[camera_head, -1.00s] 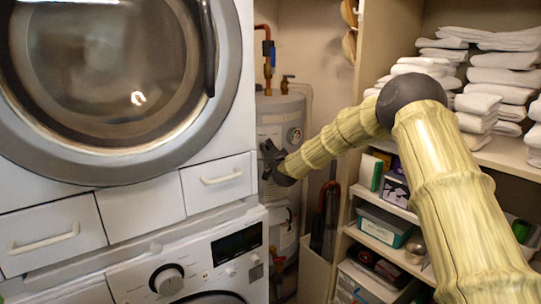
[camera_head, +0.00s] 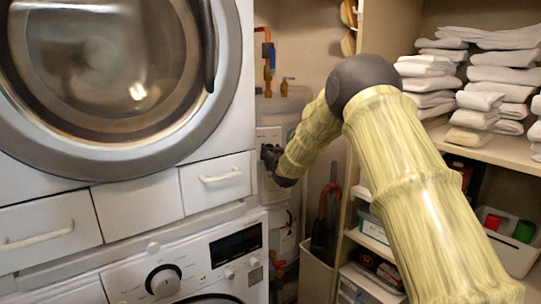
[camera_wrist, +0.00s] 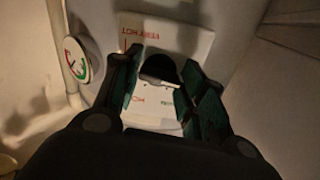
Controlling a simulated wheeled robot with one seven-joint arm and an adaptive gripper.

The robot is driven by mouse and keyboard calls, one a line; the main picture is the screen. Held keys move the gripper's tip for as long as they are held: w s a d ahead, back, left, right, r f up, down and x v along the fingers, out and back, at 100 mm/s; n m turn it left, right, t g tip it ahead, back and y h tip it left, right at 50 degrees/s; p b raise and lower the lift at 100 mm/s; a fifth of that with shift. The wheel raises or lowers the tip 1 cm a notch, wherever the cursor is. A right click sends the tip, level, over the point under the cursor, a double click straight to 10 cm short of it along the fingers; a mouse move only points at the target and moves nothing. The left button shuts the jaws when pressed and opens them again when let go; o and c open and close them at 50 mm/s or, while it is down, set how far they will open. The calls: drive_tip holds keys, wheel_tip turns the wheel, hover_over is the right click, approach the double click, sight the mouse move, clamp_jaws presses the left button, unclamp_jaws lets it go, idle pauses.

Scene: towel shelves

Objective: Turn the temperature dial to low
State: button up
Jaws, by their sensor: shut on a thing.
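The temperature dial (camera_wrist: 158,68) is a dark round knob on a white label plate (camera_wrist: 190,42) with red lettering, partly readable as "VERY HOT" and "HOT". In the wrist view, my gripper (camera_wrist: 163,74) has one finger on each side of the dial and is shut on it. The dial's pointer and the low mark cannot be made out. In the head view, my gripper (camera_head: 270,160) is at the front of the white water heater (camera_head: 287,108), and it hides the dial there.
A round gauge (camera_wrist: 76,60) with red and green marks is left of the plate. The stacked washer and dryer (camera_head: 222,180) stand close to the left of my gripper. Shelves with folded white towels (camera_head: 505,75) are on the right. Pipes (camera_head: 267,55) rise above the heater.

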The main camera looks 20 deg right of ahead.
drive_tip(key=shift+f+n, duration=0.3)
drive_tip(key=shift+n, duration=0.2)
drive_tip(key=shift+s, duration=0.1)
drive_tip(key=o, duration=1)
drive_tip(key=shift+o, duration=0.2)
drive_tip(key=shift+r, duration=0.15)
drive_tip(key=s, duration=1.2)
drive_tip(key=shift+a, duration=0.35)
